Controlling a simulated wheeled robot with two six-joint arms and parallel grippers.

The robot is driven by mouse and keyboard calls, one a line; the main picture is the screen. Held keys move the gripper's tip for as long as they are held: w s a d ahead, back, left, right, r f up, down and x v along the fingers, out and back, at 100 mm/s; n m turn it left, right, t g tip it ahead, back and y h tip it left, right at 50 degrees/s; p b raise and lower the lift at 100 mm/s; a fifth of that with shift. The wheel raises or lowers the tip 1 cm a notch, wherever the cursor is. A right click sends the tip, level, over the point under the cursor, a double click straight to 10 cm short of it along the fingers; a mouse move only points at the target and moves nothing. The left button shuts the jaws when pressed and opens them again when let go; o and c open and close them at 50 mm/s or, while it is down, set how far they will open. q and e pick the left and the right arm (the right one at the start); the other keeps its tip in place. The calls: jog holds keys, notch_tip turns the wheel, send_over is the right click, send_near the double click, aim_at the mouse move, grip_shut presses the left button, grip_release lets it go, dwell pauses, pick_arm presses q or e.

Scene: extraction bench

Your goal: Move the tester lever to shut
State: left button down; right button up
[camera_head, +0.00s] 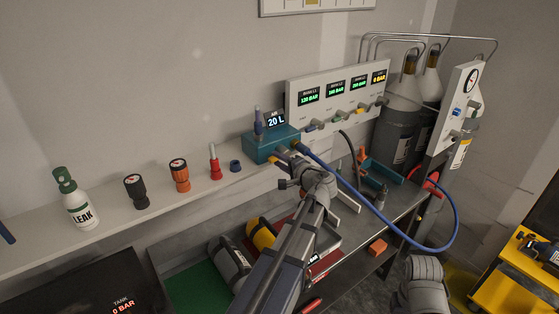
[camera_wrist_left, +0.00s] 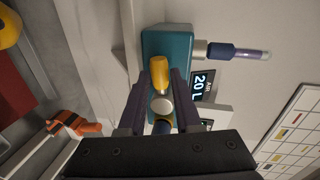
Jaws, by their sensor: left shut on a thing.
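The tester is a teal box (camera_head: 262,150) on the shelf below the panel, and it fills the top middle of the left wrist view (camera_wrist_left: 155,42). Its yellow lever (camera_wrist_left: 159,74) points up in that view, with a pale round pivot below it. My left gripper (camera_wrist_left: 161,88) has its two dark fingers on either side of the lever, shut on it. In the head view my left gripper (camera_head: 279,156) is at the front of the box and hides most of the lever.
A display reading 20 L (camera_head: 275,119) stands behind the tester. A blue hose (camera_head: 375,208) loops right from it. A white gauge panel (camera_head: 337,98), grey cylinders (camera_head: 401,120), a red tester tool (camera_head: 214,162) and a LEAK bottle (camera_head: 79,205) are nearby.

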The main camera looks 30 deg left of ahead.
pick_arm(q)
jog(key=shift+r+m, duration=0.25)
jog(key=shift+m, duration=0.25)
jog(key=c, duration=0.6)
grip_release()
jog(key=p+v, duration=0.1)
jog(key=v, duration=0.6)
jog(key=shift+d+p, duration=0.4)
